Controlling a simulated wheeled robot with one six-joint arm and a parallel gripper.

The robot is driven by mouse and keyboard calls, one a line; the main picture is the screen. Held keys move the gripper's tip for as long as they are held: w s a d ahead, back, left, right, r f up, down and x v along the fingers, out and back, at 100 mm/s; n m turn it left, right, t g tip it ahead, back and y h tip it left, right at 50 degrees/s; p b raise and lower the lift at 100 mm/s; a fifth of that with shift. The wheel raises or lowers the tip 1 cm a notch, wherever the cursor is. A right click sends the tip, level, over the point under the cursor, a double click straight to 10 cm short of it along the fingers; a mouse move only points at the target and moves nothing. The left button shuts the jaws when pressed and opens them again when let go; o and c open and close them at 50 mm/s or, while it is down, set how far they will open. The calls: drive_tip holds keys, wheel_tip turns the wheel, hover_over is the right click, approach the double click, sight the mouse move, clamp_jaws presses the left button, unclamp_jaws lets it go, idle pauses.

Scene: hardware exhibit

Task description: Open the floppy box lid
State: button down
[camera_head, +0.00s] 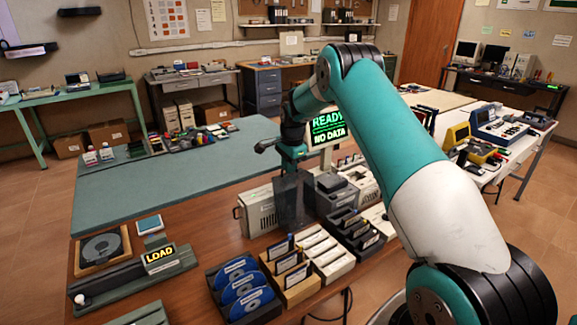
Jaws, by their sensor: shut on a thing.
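A smoky, see-through panel, which looks like the floppy box lid (294,208), stands upright near the middle of the wooden bench. My gripper (291,168) is at its top edge, pointing down, and is shut on it. The fingertips are small and partly hidden by the wrist. The floppy box itself is hard to make out; a dark grey box (336,198) sits right beside the panel on its right. My arm reaches in from the right and hides part of the bench.
A beige case (258,213) stands left of the panel. In front are trays of blue-labelled discs (240,285), cards (290,268) and white cases (322,250). A READY screen (327,126) stands behind. A LOAD block (158,257) is at left. The green mat (150,190) is mostly clear.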

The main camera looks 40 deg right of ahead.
drive_tip(key=shift+a, duration=0.15)
drive_tip(key=c, duration=1.3)
unclamp_jaws()
drive_tip(key=shift+o, duration=0.2)
wheel_tip(320, 180, up, 17)
drive_tip(key=s+b, duration=0.2)
drive_tip(key=b, duration=0.1)
drive_tip(key=shift+s+r+b, duration=0.15)
drive_tip(key=shift+s+b, duration=0.2)
drive_tip(key=shift+b, duration=0.05)
